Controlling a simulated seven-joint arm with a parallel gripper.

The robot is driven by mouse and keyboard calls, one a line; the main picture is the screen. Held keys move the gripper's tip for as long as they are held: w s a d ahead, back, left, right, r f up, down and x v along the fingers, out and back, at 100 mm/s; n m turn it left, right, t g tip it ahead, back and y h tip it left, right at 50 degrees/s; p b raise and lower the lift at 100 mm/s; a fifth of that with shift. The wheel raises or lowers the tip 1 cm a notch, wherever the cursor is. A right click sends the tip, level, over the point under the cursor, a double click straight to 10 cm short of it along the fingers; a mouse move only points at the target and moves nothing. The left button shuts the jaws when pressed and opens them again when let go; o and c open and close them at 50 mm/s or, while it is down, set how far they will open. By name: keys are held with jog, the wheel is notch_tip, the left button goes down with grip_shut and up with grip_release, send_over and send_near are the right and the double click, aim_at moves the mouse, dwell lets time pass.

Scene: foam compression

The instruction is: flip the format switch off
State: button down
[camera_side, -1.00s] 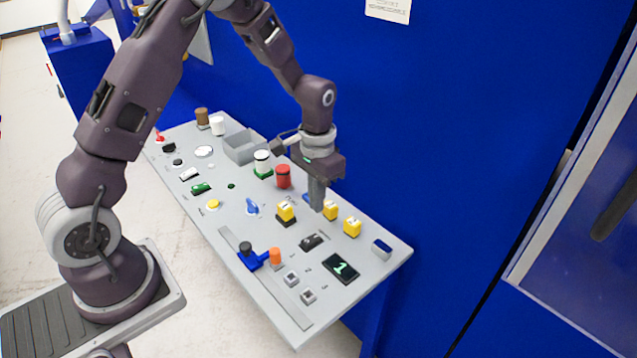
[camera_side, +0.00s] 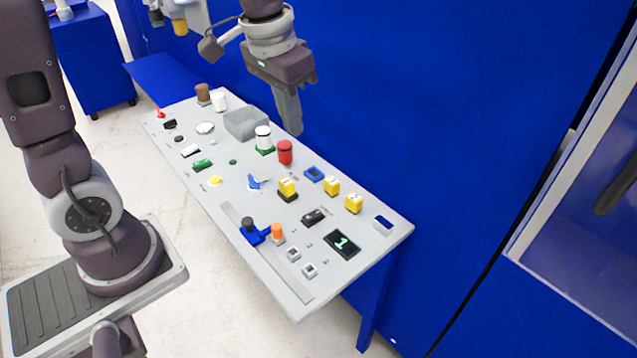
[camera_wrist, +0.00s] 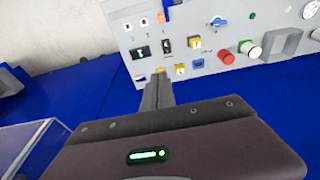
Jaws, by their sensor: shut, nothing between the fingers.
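No label marks the format switch, so I cannot tell which one it is. A black rocker switch (camera_side: 314,217) sits beside a dark display (camera_side: 342,243) reading "1". In the wrist view the black switch (camera_wrist: 167,44) is beyond the fingers, near the display (camera_wrist: 140,52). Other switches are a green one (camera_side: 202,164), a white one (camera_side: 190,150) and a black one (camera_side: 170,124) toward the panel's far left. My gripper (camera_side: 297,130) is shut and empty, raised above the panel's back edge. Its shut fingers (camera_wrist: 160,80) point at the panel in the wrist view.
Yellow blocks (camera_side: 332,186), a blue square frame (camera_side: 314,174), a red cylinder (camera_side: 285,152) and a white cylinder (camera_side: 263,137) stand near the back edge. A blue slider (camera_side: 256,236) and orange cylinder (camera_side: 277,232) are in front. A blue wall (camera_side: 460,120) rises behind.

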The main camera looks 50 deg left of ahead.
jog(key=s+d+r+t, duration=0.1)
jog(key=s+r, duration=0.3)
jog(key=s, duration=0.6)
jog(key=shift+d+r+t, duration=0.25)
jog(key=shift+r+t, duration=0.15)
jog(key=shift+t, duration=0.1)
jog(key=c, duration=2)
grip_release()
jog(key=shift+t, duration=0.7)
jog(key=s, duration=0.6)
jog(key=shift+s+d+f, duration=0.2)
jog(key=shift+s+d, duration=0.05)
jog(key=o, duration=0.8)
jog(key=shift+g+h, duration=0.3)
jog(key=shift+g, duration=0.5)
jog(key=w, duration=0.2)
jog(key=w+f, duration=0.1)
jog(key=w, duration=0.5)
jog(key=shift+f, duration=0.25)
jog(key=shift+c, duration=0.2)
jog(key=g, duration=0.3)
send_over(315, 214)
jog(key=d, duration=0.1)
notch_tip(315, 214, down, 17)
jog(key=shift+g, duration=0.5)
jog(key=f, duration=0.8)
jog(key=a+f, duration=0.1)
jog(key=f, duration=0.4)
jog(key=shift+w, duration=0.1)
jog(key=shift+f, duration=0.4)
